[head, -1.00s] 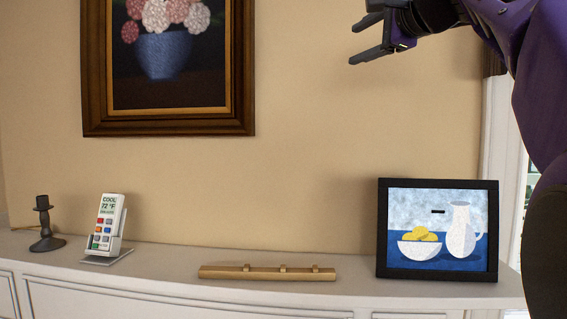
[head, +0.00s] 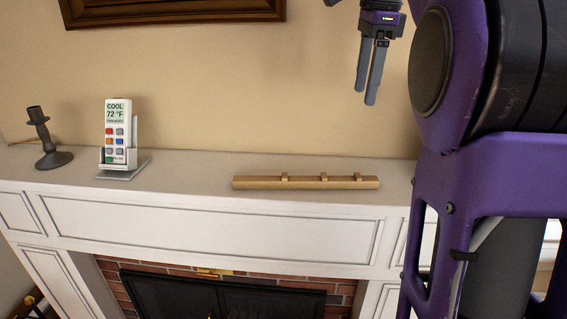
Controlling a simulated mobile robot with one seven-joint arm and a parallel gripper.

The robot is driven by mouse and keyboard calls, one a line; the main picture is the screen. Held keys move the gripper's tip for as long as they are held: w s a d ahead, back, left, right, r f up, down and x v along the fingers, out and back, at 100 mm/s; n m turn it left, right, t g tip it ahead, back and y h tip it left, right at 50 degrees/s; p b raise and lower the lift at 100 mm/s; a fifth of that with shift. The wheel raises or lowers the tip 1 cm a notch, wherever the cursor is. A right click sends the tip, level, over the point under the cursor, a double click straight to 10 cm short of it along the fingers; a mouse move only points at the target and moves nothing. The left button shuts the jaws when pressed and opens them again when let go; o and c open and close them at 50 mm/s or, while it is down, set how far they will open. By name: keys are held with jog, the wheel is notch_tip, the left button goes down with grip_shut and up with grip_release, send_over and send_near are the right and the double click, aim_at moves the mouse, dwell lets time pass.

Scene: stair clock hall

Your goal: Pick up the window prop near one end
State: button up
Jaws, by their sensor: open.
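The window prop (head: 306,183) is a light wooden bar with three small raised notches along its top. It lies lengthwise along the front part of the mantel shelf, to the right of the middle of the head view. My gripper (head: 370,98) hangs above the prop's right end, fingers pointing down. It is open with a narrow gap, empty, and clear of the prop by a good height.
The white mantel (head: 200,195) holds a white remote in a stand (head: 118,140) and a dark candlestick (head: 47,140) at the left. A framed picture (head: 175,12) hangs on the wall behind. The shelf around the prop is clear. A fireplace (head: 220,295) opens below.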

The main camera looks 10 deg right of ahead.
jog(key=g, duration=0.1)
jog(key=b, duration=0.1)
send_over(356, 175)
jog(key=shift+m, duration=0.3)
jog(key=f, duration=1.2)
jog(key=shift+d+f, duration=0.2)
jog(key=shift+f, duration=0.05)
jog(key=shift+a+f+b, duration=0.15)
jog(key=shift+f+b, duration=0.35)
jog(key=shift+f, duration=2.25)
grip_shut()
